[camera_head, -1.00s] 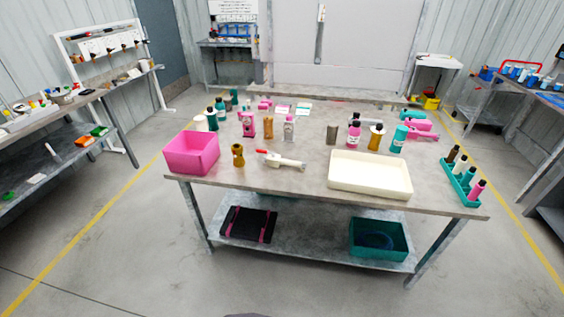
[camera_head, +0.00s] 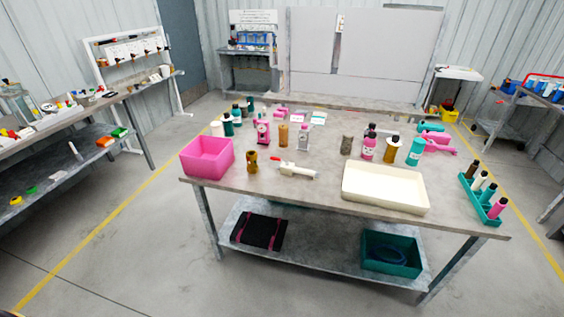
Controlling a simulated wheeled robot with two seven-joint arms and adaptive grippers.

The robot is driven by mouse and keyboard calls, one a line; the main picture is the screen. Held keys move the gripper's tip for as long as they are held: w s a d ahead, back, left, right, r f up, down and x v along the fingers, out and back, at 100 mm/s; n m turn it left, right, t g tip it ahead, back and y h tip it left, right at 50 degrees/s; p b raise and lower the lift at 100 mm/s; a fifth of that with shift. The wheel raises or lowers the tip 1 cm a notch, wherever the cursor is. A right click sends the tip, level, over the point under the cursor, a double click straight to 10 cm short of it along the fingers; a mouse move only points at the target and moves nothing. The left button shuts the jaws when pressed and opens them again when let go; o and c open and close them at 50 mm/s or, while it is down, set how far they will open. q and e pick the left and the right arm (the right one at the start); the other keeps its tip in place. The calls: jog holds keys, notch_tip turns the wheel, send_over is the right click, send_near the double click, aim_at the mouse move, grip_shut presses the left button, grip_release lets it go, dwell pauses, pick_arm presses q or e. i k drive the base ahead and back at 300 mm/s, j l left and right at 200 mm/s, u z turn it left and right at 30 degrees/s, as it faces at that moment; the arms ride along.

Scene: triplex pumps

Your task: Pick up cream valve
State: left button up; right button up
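Neither of my grippers shows in the head view.
A pink bin (camera_head: 207,172) stands at the table's left corner and a teal rack (camera_head: 483,198) with several bottles at the right. Several bottles and pump parts stand behind the valve. The lower shelf holds a black case (camera_head: 259,231) and a teal crate (camera_head: 391,266).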

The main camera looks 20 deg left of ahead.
aim_at(284, 169)
jog(key=i+j, duration=0.65)
jog(key=i, duration=0.15)
jog(key=i+j, duration=0.2)
jog(key=i, duration=0.35)
